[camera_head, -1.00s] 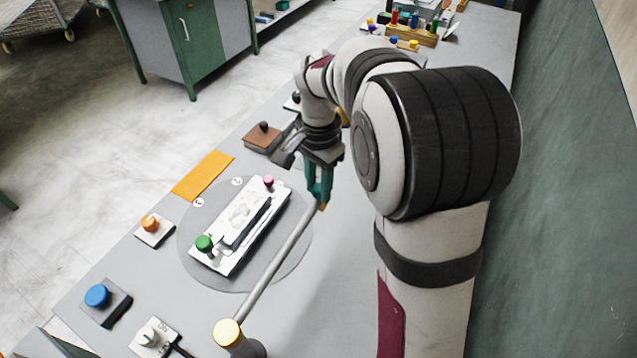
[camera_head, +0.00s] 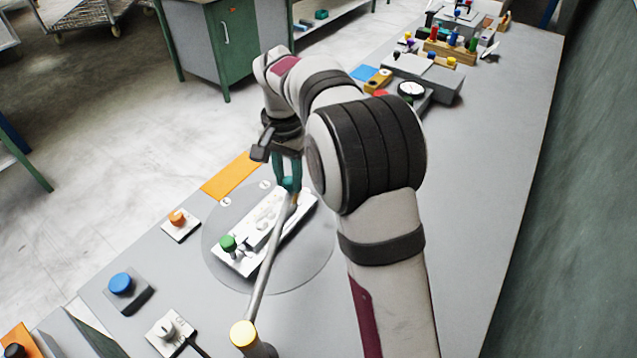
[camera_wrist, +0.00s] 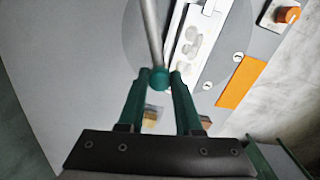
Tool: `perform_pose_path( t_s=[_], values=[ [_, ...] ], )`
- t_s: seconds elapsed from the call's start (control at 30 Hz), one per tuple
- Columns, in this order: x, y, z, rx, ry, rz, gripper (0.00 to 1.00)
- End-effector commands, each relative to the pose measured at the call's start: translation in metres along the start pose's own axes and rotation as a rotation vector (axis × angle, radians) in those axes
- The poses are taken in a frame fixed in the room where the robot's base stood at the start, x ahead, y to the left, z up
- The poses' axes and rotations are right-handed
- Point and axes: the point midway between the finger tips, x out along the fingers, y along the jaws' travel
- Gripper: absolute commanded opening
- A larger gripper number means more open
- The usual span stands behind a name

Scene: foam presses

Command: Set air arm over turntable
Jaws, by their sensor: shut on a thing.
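The air arm (camera_head: 267,265) is a long grey tube on a post with a yellow cap (camera_head: 243,334) at the front of the bench. Its far end lies between the teal fingers of my gripper (camera_head: 290,184), which is shut on it. In the wrist view, my gripper (camera_wrist: 162,78) holds the teal tip of the air arm (camera_wrist: 151,32). The turntable (camera_head: 318,262) is a flat grey disc. A white plate (camera_head: 231,262) with a green knob (camera_head: 227,243) lies on it. The tube passes over the disc and along the plate's right side; its exact height is unclear.
An orange strip (camera_head: 228,178) lies behind the turntable. An orange button (camera_head: 177,217), a blue button (camera_head: 121,284) and a white knob box (camera_head: 167,329) stand at the left. A gauge (camera_head: 411,89) and several coloured items are farther back. The right bench is clear.

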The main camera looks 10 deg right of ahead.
Motion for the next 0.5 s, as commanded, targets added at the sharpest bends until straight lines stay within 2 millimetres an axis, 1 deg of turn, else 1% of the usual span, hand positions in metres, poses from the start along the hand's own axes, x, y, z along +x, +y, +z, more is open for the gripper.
perform_pose_path(
  t_s=[0.03,0.2,0.33,0.5],
  values=[
    [0.0,-0.01,0.003,-0.033,0.002,-0.002,0.0],
    [-0.001,-0.037,0.013,-0.135,0.0,-0.002,0.0],
    [-0.001,-0.052,0.019,-0.192,0.001,-0.002,0.0],
    [-0.001,-0.063,0.025,-0.238,0.001,-0.001,0.0]
  ],
)
